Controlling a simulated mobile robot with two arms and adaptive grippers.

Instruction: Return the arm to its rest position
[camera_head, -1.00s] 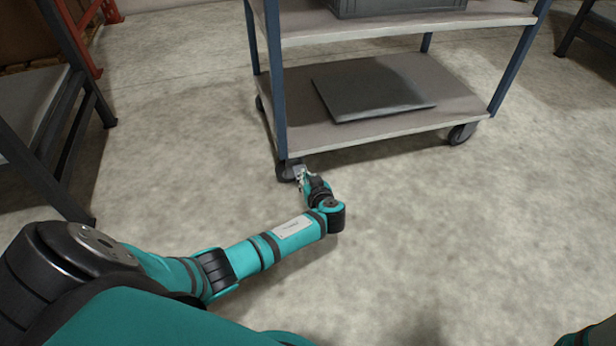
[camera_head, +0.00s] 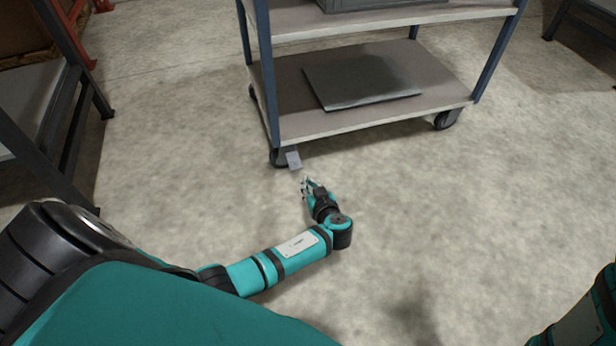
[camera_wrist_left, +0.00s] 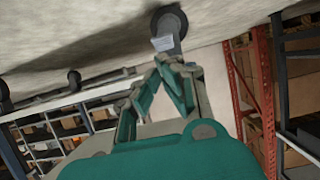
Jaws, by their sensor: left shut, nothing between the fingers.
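My left arm (camera_head: 297,248) is teal and black and reaches from the lower left over the bare floor. My left gripper (camera_head: 305,182) is shut and empty, pointing at the cart's near left caster (camera_head: 278,157). A gap of floor shows between the fingertips and the caster. A small pale grey plate (camera_head: 293,160) sits at that caster. In the left wrist view, the closed fingers (camera_wrist_left: 170,62) show just below the pale plate (camera_wrist_left: 163,44). Part of my right arm (camera_head: 590,312) shows at the right edge; its gripper is out of view.
The cart (camera_head: 380,122) has blue posts, and a dark flat panel (camera_head: 360,80) lies on its lower shelf. A grey bin (camera_head: 385,4) is on the upper shelf. A dark-framed table (camera_head: 40,105) stands at left. Open concrete floor lies right of my left arm.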

